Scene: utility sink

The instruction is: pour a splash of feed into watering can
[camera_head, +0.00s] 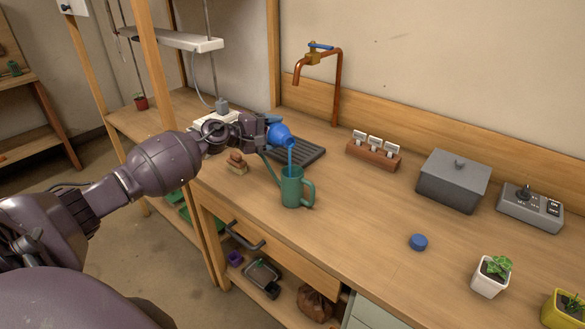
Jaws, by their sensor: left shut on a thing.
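A green watering can (293,187) stands upright on the wooden bench, its spout to the left and its handle to the right. My left gripper (272,130) is shut on a blue feed bottle (280,135), held tilted above the can. A thin blue stream (290,156) runs from the bottle's mouth down to the can's opening. A round blue cap (418,242) lies on the bench to the right of the can. The level inside the can is hidden. My right gripper is not in view.
A dark ribbed tray (306,152) lies behind the can. A wooden block with white tags (373,154), a grey lidded box (453,181), a control box (531,207) and a potted plant (491,277) stand to the right. A copper tap (338,85) rises behind. The bench around the cap is clear.

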